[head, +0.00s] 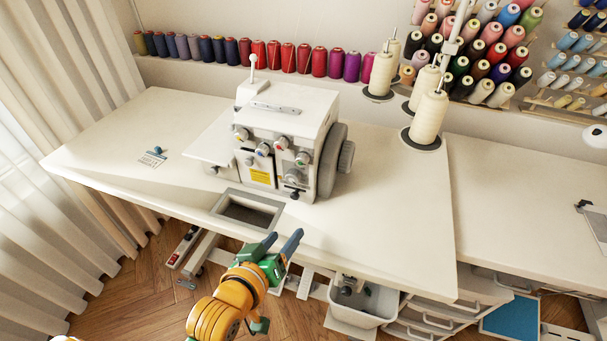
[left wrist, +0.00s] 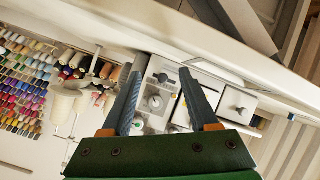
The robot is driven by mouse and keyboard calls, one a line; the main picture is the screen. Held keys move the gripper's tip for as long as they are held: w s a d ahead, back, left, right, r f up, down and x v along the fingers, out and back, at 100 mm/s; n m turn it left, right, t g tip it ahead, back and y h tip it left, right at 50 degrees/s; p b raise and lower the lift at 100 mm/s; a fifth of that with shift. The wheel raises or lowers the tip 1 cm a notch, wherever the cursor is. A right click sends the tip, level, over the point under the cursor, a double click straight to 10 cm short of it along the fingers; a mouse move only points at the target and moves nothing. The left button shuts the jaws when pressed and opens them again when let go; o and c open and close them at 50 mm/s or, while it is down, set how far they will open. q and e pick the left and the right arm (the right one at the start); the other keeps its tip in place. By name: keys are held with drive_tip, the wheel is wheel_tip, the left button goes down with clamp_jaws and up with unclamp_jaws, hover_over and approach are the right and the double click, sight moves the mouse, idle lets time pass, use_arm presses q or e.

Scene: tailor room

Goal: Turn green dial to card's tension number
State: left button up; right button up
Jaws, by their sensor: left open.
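The white sewing machine (head: 290,120) stands on the table with several small dials on its front face. My left gripper (head: 284,238) is open and empty, in front of the table edge and below the machine, apart from the dials. In the left wrist view the machine's face and knobs (left wrist: 155,102) show between and beyond the open fingers (left wrist: 160,74). My right gripper is not in view.
The table (head: 390,230) has free room right of the machine and around the card. A recessed opening (head: 247,212) lies in front of the machine. Cream thread cones (head: 429,118) stand at the back right. A grey bin (head: 362,300) hangs under the front edge.

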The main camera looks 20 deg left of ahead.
sight(300, 164)
use_arm(q)
wheel_tip(300, 164, up, 10)
drive_tip(key=w+n+t, duration=0.3)
drive_tip(key=n+t, duration=0.1)
drive_tip(key=t, duration=0.1)
drive_tip(key=shift+y, duration=0.3)
drive_tip(key=w+p, duration=0.1)
drive_tip(key=w, duration=0.6)
clamp_jaws()
